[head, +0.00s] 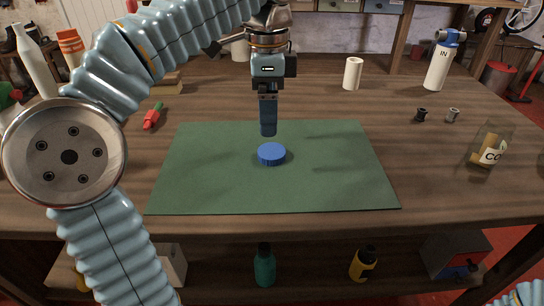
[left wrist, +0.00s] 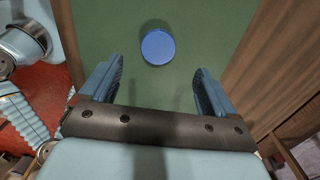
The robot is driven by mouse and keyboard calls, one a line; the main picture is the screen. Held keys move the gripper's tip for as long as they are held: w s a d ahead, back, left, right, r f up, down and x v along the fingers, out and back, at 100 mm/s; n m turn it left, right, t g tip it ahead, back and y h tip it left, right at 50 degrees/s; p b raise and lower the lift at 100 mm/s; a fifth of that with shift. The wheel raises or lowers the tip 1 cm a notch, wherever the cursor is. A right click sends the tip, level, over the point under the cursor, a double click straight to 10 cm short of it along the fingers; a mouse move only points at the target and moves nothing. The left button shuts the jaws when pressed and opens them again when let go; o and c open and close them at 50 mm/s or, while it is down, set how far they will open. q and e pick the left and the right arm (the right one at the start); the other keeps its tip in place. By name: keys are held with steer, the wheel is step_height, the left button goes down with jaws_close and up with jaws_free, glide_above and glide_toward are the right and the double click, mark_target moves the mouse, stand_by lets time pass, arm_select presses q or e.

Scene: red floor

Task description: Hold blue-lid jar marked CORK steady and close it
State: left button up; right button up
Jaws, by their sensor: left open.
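The blue lid (head: 271,154) lies flat on the green mat, apart from the jar. A clear glass jar (head: 489,145) stands at the right of the table; its white label shows only the letters "CO", the rest is out of sight. It has no lid on it. My left gripper (head: 268,130) points down just above and behind the lid, open and empty. In the left wrist view the lid (left wrist: 158,47) sits beyond and between the open fingers (left wrist: 157,90), not touching them. My right gripper is not in view.
The green mat (head: 330,185) is otherwise clear. Two small dark and metal parts (head: 421,115) stand near the jar. A red-and-green tool (head: 152,117) lies left of the mat.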

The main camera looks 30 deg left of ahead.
mark_target(270, 151)
arm_select(q)
steer(key=shift+f, duration=1.65)
step_height(270, 151, down, 5)
steer(key=shift+d+f+b, duration=0.1)
steer(key=shift+d+b, duration=0.05)
steer(key=shift+b, duration=0.8)
steer(key=c, duration=1.1)
